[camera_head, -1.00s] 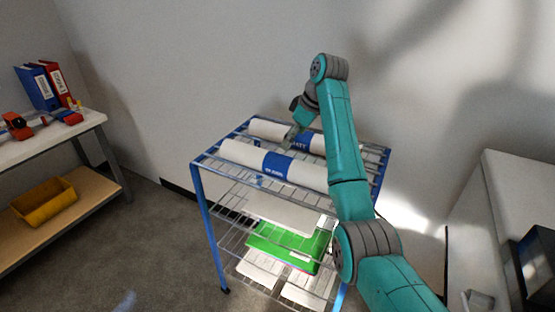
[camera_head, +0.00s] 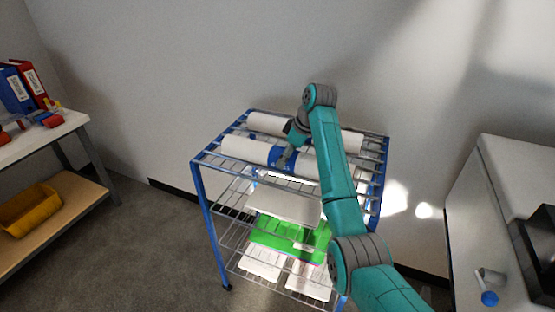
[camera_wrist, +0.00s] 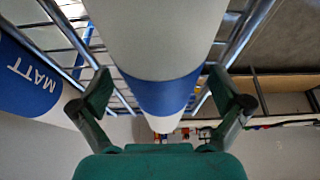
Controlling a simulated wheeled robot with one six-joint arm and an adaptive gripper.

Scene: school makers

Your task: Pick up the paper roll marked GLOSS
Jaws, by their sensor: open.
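Two white paper rolls with blue bands lie side by side on the top of a wire rack (camera_head: 207,159). The front roll (camera_head: 245,151) has my gripper (camera_head: 285,160) at its blue band. In the wrist view this roll (camera_wrist: 165,45) passes between my open fingers (camera_wrist: 160,88), which stand apart on either side of it; no lettering shows on its band. The rear roll (camera_head: 268,124) also appears at the left of the wrist view (camera_wrist: 45,88), and its band reads MATT. GLOSS is not readable on either roll.
Lower shelves hold papers and a green item (camera_head: 290,235). A bench with binders (camera_head: 22,88) and a yellow bin (camera_head: 30,207) stands left. A white cabinet (camera_head: 500,200) stands right, and a wall closes off the back.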

